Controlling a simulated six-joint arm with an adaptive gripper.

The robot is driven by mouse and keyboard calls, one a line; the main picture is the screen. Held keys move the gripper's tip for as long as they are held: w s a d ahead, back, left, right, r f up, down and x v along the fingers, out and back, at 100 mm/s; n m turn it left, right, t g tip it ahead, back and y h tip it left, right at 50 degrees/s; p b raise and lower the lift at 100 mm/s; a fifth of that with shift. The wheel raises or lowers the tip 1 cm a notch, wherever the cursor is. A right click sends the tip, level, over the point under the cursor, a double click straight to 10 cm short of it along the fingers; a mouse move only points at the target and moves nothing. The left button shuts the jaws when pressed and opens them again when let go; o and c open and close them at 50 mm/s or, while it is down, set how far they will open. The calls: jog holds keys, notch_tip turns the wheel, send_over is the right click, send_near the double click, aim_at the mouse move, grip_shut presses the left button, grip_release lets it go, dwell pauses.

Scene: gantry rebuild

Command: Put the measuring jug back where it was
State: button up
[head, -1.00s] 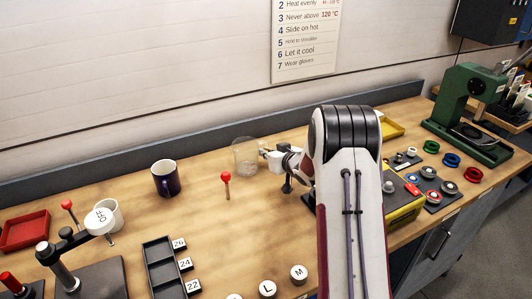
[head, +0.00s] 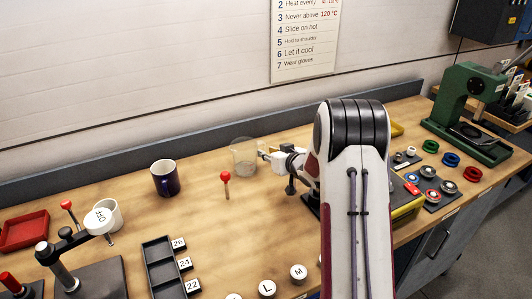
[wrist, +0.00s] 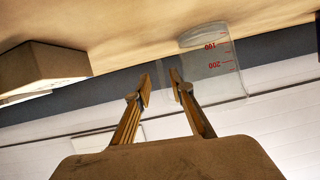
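The measuring jug (head: 245,158) is clear, with red graduation marks. It stands upright on the bench towards the back, left of my gripper in the head view. My gripper (head: 266,154) is beside the jug, low over the bench. In the wrist view, which is upside down, the jug (wrist: 214,72) shows beyond the right finger, which overlaps its edge. The two fingertips of my gripper (wrist: 160,84) are apart, with a gap between them. I see no solid thing held there, though the clear jug's handle side is hard to make out.
A red-knobbed peg (head: 226,180) stands in front of the jug. A dark mug (head: 165,178) is further left. A slotted dark tray (head: 163,268) lies at the front. A grey upstand (head: 110,172) runs behind the bench. A pale block (wrist: 38,66) shows in the wrist view.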

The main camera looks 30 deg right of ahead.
jog(key=v, duration=0.3)
jog(key=shift+w+r, duration=0.15)
jog(key=shift+r, duration=0.15)
notch_tip(320, 180, up, 6)
jog(key=shift+r, duration=0.15)
dwell(0.6)
